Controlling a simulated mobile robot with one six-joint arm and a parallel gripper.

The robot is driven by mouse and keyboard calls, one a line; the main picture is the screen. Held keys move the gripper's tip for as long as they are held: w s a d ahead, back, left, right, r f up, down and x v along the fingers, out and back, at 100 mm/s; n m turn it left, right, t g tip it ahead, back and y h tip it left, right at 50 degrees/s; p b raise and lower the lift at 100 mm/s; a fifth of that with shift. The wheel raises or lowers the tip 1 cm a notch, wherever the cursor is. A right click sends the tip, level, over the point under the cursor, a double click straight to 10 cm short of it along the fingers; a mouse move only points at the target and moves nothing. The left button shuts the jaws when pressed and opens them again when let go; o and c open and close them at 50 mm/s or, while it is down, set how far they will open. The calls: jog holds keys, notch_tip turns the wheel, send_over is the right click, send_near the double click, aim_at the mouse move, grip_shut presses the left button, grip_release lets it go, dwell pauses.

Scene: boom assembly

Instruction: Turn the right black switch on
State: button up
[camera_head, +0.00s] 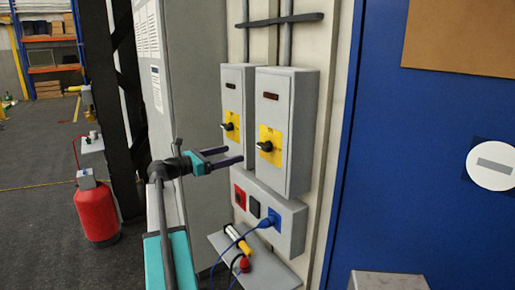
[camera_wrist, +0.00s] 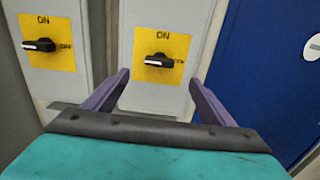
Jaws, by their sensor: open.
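The right black switch (camera_head: 265,146) sits on a yellow plate (camera_head: 276,138) on the right grey box (camera_head: 292,110). In the wrist view this switch (camera_wrist: 158,60) lies between and beyond my fingers, its handle roughly level, with "ON" printed above and smaller lettering to its right. The left black switch (camera_head: 228,126) is on its own yellow plate on the left grey box, and it also shows in the wrist view (camera_wrist: 40,45) with its handle roughly level. My gripper (camera_head: 234,154) is open and empty in front of the boxes, apart from both switches.
Below is a grey socket box (camera_head: 290,222) with a blue plug (camera_head: 268,220) and cable. A small shelf (camera_head: 262,277) holds more connectors. A blue door (camera_head: 430,130) stands right, a tall grey cabinet (camera_head: 205,110) left, and a red cylinder (camera_head: 97,212) on the floor.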

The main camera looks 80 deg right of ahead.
aim_at(261, 146)
jog(key=p+x, duration=0.4)
jog(key=x, duration=0.9)
jog(key=shift+d, duration=0.1)
jog(key=c, duration=1.1)
